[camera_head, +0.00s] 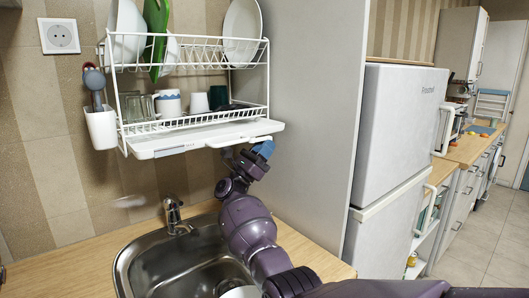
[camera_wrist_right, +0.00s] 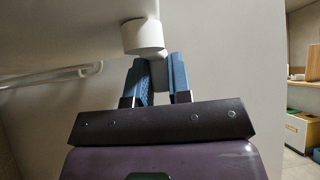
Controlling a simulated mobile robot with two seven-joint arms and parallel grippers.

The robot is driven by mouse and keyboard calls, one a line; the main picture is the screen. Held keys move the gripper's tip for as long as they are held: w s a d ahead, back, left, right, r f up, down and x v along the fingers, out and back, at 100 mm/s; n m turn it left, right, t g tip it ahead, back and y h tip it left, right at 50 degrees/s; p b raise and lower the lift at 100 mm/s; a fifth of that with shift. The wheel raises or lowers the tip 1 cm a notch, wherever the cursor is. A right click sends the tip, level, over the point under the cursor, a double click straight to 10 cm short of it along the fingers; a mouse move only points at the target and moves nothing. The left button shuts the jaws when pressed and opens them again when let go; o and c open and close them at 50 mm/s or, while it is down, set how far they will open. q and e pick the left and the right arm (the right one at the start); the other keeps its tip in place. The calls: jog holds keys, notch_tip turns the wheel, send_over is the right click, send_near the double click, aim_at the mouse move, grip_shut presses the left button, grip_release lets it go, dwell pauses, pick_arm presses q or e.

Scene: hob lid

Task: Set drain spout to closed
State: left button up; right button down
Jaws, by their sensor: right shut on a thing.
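The white dish rack (camera_head: 190,50) hangs on the wall with a white drip tray (camera_head: 205,137) under it. In the right wrist view, the drain spout (camera_wrist_right: 143,37) is a short white cylinder under the tray, with a narrower part reaching down between my fingers. My right gripper (camera_head: 262,150) is at the tray's right end, just below its edge. In the wrist view its two blue fingers (camera_wrist_right: 159,80) are shut on the spout's lower part. In the head view the spout is hidden by the tray and gripper. My left gripper is not in view.
A metal sink (camera_head: 150,265) with a tap (camera_head: 174,215) lies below the rack. A tall grey panel (camera_head: 305,110) stands close to the right of my gripper, with a white fridge (camera_head: 400,130) beyond it. A cutlery holder (camera_head: 101,128) hangs at the rack's left.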

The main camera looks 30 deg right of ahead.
jog(key=shift+w+n+t, duration=0.15)
jog(key=shift+n+t, duration=0.25)
jog(key=shift+t, duration=0.55)
jog(key=shift+w+n+t, duration=0.15)
jog(key=shift+n+t, duration=0.25)
jog(key=shift+t, duration=0.55)
jog(key=c, duration=1)
grip_release()
jog(key=shift+c, duration=0.2)
jog(key=b+v, duration=0.2)
jog(key=v, duration=0.5)
jog(key=shift+a, duration=0.2)
jog(key=shift+f, duration=0.15)
